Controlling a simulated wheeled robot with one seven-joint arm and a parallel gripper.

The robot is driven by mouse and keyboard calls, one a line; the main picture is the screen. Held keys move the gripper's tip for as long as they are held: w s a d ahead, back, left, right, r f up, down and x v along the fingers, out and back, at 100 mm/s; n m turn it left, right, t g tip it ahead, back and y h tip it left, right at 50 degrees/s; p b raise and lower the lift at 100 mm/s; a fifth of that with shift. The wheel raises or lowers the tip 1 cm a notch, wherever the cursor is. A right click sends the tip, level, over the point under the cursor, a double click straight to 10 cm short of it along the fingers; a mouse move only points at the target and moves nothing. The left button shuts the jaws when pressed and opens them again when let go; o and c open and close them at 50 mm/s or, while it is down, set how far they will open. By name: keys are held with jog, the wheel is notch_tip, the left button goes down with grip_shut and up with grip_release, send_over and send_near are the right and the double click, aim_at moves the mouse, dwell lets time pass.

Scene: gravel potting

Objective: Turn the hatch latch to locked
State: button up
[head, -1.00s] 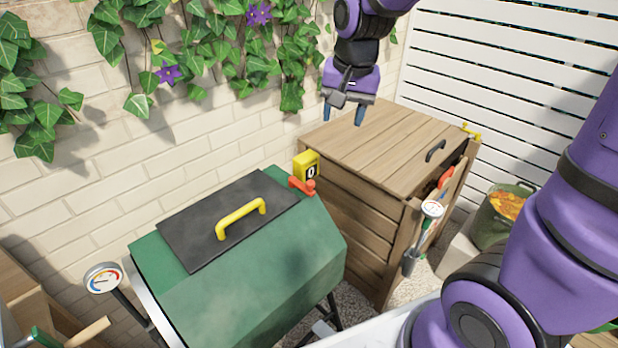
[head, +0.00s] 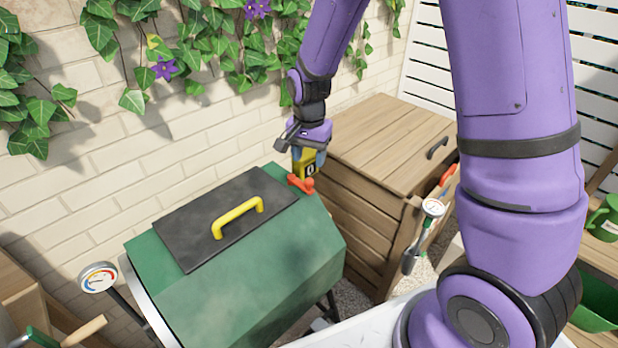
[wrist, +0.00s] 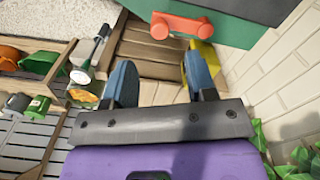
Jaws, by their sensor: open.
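The hatch (head: 225,215) is a dark panel with a yellow handle (head: 238,216) on top of a green drum (head: 285,240). The red-orange latch (head: 301,184) sits at the drum's back right corner, beside the hatch. In the wrist view the latch (wrist: 181,27) lies across the top, beyond the fingertips and apart from them. My gripper (head: 308,155) is open and empty just above and behind the latch, in front of the yellow counter box, which it partly hides. Its two blue fingers also show apart in the wrist view (wrist: 160,72).
The yellow counter box (wrist: 204,54) is close by one finger. A wooden bin (head: 380,135) stands right of the drum. A brick wall (head: 90,170) with hanging ivy is close behind. A dial gauge (head: 98,277) stands at the drum's left end.

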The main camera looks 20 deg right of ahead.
aim_at(309, 180)
notch_tip(309, 180, down, 8)
jog(key=shift+r, duration=0.25)
grip_shut()
